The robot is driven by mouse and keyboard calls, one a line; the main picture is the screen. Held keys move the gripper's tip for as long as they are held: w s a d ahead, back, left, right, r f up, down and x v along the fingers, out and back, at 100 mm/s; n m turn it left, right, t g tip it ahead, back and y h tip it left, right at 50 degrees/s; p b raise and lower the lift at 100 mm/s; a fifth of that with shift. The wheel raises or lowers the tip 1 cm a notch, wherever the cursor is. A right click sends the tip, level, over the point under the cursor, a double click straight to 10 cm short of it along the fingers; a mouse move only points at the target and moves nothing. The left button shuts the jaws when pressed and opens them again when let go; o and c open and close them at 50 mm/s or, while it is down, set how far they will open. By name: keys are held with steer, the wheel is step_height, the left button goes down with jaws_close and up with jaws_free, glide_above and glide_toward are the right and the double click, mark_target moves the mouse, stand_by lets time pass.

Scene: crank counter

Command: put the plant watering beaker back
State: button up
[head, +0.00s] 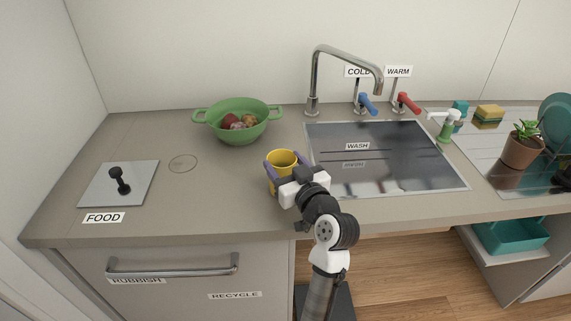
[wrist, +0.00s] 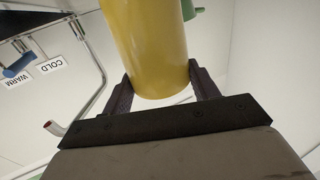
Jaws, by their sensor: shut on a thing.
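The yellow beaker (head: 283,158) is upright at the left of the sink, near the counter's middle. My gripper (head: 285,172) is shut on it, one finger on each side. In the wrist view the yellow beaker (wrist: 147,45) fills the space between the fingers of my gripper (wrist: 158,88). I cannot tell whether its base touches the counter. A potted plant (head: 522,146) stands at the far right. A thin circle outline (head: 183,163) is marked on the bare counter to the left of the beaker.
A green colander (head: 238,121) with food stands behind the beaker. The sink (head: 385,171) and its tap (head: 315,78) are to the right. A plate with a black knob (head: 119,181) lies at the left. Counter between that plate and the beaker is clear.

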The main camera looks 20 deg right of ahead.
steer(key=o, duration=1.7)
steer(key=shift+r+p, duration=0.2)
steer(key=shift+p, duration=0.1)
steer(key=s+b, duration=0.1)
steer(key=s, duration=0.2)
steer(key=s+d+b, duration=0.1)
steer(key=s, duration=0.3)
steer(key=s+b, duration=0.1)
steer(key=s, duration=0.2)
steer(key=shift+s+d+f+b, duration=0.15)
steer(key=shift+s+f+b, duration=0.05)
steer(key=shift+s+b, duration=0.15)
steer(key=shift+s+r, duration=0.1)
steer(key=shift+s, duration=0.55)
